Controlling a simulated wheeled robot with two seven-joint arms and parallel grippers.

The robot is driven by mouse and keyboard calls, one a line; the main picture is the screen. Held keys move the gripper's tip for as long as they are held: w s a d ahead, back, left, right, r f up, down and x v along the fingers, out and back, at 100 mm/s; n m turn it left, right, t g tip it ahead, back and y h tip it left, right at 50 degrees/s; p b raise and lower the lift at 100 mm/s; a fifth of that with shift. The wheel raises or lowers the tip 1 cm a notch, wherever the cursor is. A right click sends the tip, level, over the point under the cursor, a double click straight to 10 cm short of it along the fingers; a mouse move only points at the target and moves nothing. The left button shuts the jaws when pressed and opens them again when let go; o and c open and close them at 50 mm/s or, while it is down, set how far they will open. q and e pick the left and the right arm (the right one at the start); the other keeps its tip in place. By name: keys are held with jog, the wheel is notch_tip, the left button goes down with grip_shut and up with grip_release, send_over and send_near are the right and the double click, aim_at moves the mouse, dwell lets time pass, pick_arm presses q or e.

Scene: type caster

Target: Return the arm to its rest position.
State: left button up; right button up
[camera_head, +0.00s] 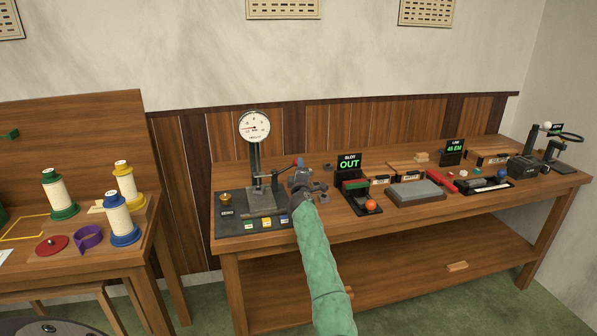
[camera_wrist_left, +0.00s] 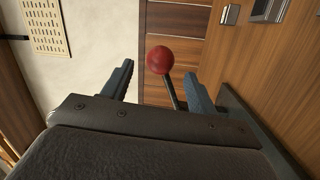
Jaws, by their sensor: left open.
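My right gripper is out of view.
The dial gauge (camera_head: 254,127) stands left of my gripper on a dark base. To the right are the OUT display (camera_head: 349,163), an orange ball (camera_head: 371,204) and a grey block (camera_head: 415,190). A left table (camera_head: 90,262) holds several thread spools.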

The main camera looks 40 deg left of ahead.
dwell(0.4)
